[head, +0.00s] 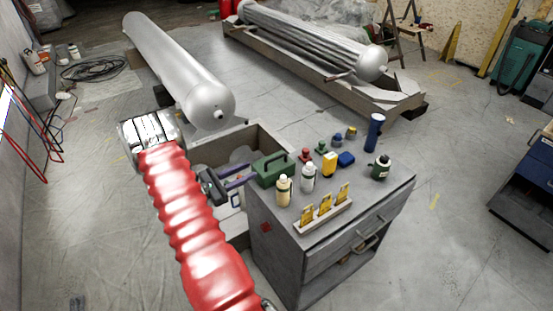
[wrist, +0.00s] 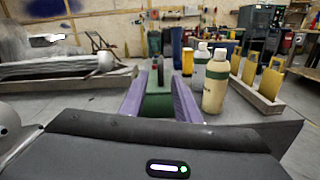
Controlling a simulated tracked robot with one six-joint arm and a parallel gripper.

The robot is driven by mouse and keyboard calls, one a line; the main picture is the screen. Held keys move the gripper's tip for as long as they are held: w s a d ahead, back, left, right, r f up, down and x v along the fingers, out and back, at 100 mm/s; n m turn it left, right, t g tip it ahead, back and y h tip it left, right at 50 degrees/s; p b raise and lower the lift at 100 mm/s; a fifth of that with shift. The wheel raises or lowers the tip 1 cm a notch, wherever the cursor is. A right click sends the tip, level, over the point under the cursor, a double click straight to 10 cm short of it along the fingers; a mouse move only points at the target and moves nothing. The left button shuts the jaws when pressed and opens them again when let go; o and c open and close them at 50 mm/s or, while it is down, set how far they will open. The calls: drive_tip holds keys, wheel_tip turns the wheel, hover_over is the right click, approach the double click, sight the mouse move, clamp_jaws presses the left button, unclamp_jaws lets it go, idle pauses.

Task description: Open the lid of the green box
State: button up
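The green box (head: 271,170) sits at the left edge of the grey cabinet top, with a handle on top; its lid looks closed. In the wrist view the green box (wrist: 157,106) shows straight ahead between my fingers, its dark handle upright above it. My gripper (head: 250,174) has purple fingers and comes in from the left, with its tips close to the box's left end. In the wrist view my gripper (wrist: 158,90) has its fingers apart, one on each side of the box. I cannot tell whether either finger touches it.
A cream bottle (head: 283,190) and a white bottle (head: 308,178) stand just right of the box. A rack with yellow tags (head: 323,216) is at the cabinet's front. A blue cylinder (head: 375,132) and small coloured items are behind.

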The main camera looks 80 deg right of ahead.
sight(285, 154)
drive_tip(key=x, duration=1.3)
drive_tip(key=shift+s+d, duration=0.25)
drive_tip(key=shift+s, duration=0.1)
drive_tip(key=shift+c, duration=0.5)
clamp_jaws()
drive_tip(key=shift+w, duration=0.1)
drive_tip(key=shift+a, duration=0.1)
